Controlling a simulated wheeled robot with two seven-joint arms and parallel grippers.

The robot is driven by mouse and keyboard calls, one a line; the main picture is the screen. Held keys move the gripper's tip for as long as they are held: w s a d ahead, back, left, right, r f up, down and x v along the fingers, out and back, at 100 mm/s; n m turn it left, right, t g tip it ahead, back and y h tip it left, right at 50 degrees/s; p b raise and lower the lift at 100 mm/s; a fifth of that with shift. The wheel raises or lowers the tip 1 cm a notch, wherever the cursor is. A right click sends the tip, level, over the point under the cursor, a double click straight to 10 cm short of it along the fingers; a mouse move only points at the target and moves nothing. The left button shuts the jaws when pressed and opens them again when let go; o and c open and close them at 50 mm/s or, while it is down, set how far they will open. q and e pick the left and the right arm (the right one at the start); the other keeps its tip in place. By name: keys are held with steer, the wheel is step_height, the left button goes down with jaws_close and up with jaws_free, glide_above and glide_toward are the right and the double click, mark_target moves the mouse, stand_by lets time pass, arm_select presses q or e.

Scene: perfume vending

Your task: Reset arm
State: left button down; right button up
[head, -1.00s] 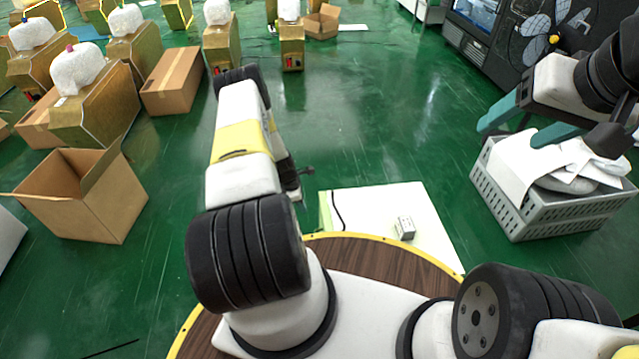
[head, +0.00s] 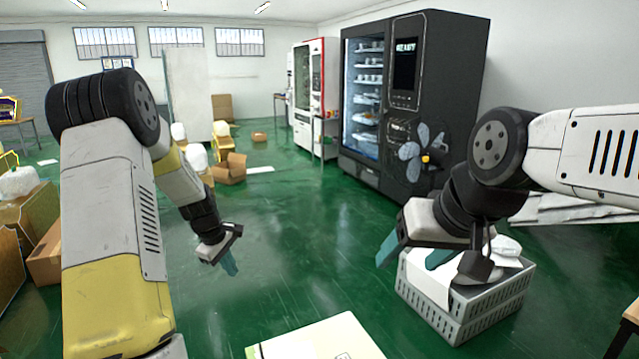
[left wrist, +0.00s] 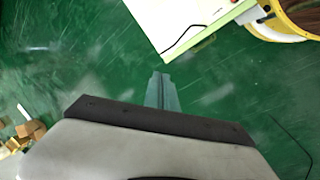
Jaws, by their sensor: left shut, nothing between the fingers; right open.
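My left arm comes in from the left in the head view. Its gripper (head: 227,263) hangs down over the open green floor, shut and empty. In the left wrist view the shut fingers (left wrist: 161,92) point at bare floor, with a white board at the top right. My right gripper (head: 412,254) is at the right in the head view, open and empty. It hangs in front of and above a grey crate, its teal fingers apart.
The grey crate (head: 468,318) with white cloths (head: 507,249) stands on the floor at the right. A black vending machine (head: 410,103) stands behind. A white board (head: 316,341) is at the bottom. Cardboard boxes (head: 230,168) stand at the left. The middle floor is clear.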

arm_select(q)
steer(key=s+d+r+m+t, duration=0.1)
steer(key=s+d+r+m, duration=0.3)
steer(key=s+r, duration=0.45)
steer(key=s+d+r+m+t, duration=0.1)
steer(key=s+d+r+m, duration=0.3)
steer(key=r, duration=0.7)
steer(key=s+d+r+m, duration=0.1)
steer(key=s+r+m, duration=0.1)
steer(key=s, duration=0.6)
steer(key=s+d+r+m+t, duration=0.1)
steer(key=s+d+r+m, duration=0.1)
steer(key=s, duration=0.7)
steer(key=shift+s+r+m+h, duration=0.15)
steer(key=shift+r+m+h, duration=0.15)
steer(key=shift+r+m, duration=0.4)
steer(key=shift+f, duration=0.1)
